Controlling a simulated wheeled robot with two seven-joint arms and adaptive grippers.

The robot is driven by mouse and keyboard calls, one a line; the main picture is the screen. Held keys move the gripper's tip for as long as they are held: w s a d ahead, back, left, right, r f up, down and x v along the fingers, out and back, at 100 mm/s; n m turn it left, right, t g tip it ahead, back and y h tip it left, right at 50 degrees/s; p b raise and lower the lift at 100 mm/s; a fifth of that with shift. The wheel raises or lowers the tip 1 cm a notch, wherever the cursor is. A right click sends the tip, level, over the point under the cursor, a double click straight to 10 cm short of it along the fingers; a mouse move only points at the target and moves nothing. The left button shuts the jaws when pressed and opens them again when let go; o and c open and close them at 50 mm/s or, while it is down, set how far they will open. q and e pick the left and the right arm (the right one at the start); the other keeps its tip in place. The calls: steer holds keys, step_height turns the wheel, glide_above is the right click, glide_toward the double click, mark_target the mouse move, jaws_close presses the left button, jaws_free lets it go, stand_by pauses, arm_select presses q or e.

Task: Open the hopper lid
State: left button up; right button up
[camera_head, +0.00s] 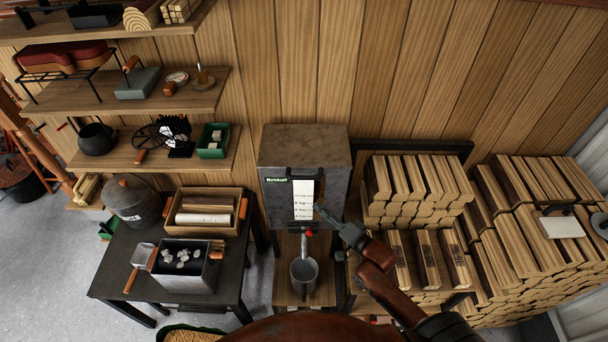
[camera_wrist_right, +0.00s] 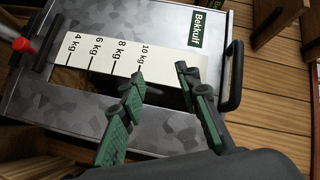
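The hopper is a grey metal box (camera_head: 277,205) on the back wall, with a white kilogram scale label (camera_head: 303,200) on its front. Its darker lid (camera_head: 305,147) lies flat on top and looks shut. A black bar handle (camera_wrist_right: 234,77) shows near the "Bekkulf" plate in the right wrist view; in the head view it is a dark bar above the label. My right gripper (camera_head: 322,211) is in front of the hopper's lower right front. In the right wrist view its green-padded fingers (camera_wrist_right: 160,77) are apart and empty, over the label's 10 kg end. My left gripper is not in view.
Below the hopper are a red-tipped spout (camera_head: 308,232) and a metal bucket (camera_head: 304,272). Stacked firewood (camera_head: 420,190) stands close on the right. A dark table (camera_head: 130,265) with a pot and boxes is on the left, under wall shelves (camera_head: 140,107).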

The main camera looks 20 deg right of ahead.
mark_target(303, 176)
step_height(303, 176, up, 10)
steer(key=w+a+m+t+y, duration=0.1)
steer(key=w+m+t+y, duration=0.1)
steer(key=m+t, duration=0.1)
steer(key=shift+g, duration=0.3)
steer(key=p+x, duration=0.1)
steer(key=x, duration=0.6)
steer(key=shift+r, duration=0.2)
steer(key=shift+c, duration=0.4)
jaws_close()
